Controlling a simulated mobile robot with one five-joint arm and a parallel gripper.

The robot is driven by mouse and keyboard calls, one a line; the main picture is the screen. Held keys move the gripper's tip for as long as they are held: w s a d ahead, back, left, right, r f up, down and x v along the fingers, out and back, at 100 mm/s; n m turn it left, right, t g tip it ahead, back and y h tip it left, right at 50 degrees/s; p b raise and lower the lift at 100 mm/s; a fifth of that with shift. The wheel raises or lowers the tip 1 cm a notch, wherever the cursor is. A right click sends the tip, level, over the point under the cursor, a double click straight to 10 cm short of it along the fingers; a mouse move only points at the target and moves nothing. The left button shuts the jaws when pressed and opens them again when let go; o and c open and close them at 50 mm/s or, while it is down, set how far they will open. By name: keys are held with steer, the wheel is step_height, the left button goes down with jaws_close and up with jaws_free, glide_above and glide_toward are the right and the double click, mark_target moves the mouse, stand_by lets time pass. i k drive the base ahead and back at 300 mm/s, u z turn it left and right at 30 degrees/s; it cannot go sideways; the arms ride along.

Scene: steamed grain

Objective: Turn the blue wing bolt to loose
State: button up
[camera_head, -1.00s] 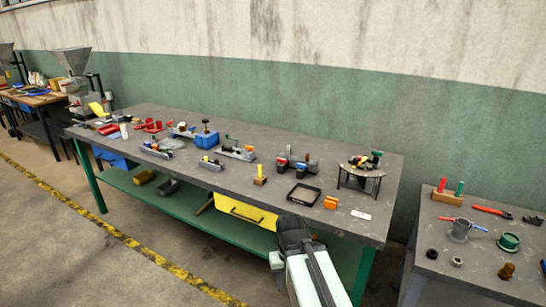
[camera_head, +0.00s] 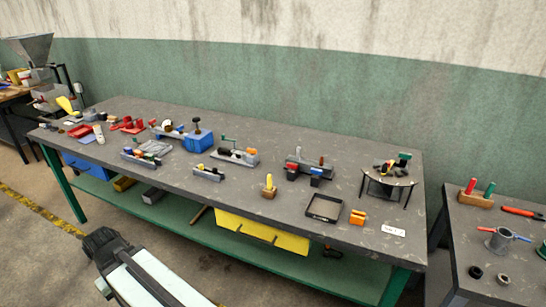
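My gripper (camera_head: 100,240) is the dark end of my pale arm at the lower left, over the floor in front of the long bench (camera_head: 110,160). It is apart from everything on the bench, and I cannot tell whether its fingers are open. No wing bolt is clearly recognisable at this size. A grey cylinder (camera_head: 498,243) on the right table has a red bar on its left and a blue bar (camera_head: 522,238) on its right. A fixture (camera_head: 309,166) on the long bench carries a blue part (camera_head: 315,181) and a red part (camera_head: 292,173) at its front.
The bench also holds a blue box (camera_head: 198,142), several small fixtures, a black tray (camera_head: 324,208), orange blocks (camera_head: 357,217) and a small round stand (camera_head: 388,182). A yellow drawer (camera_head: 262,232) hangs below. A gap separates the bench from the right table (camera_head: 462,255). Floor shows at lower left.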

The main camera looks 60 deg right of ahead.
mark_target(316, 172)
steer(key=z, duration=0.1)
steer(key=i, duration=1.6)
steer(key=z, duration=0.75)
steer(key=k, duration=0.75)
steer(key=z, duration=0.2)
steer(key=i, duration=0.8)
steer(key=u, duration=0.05)
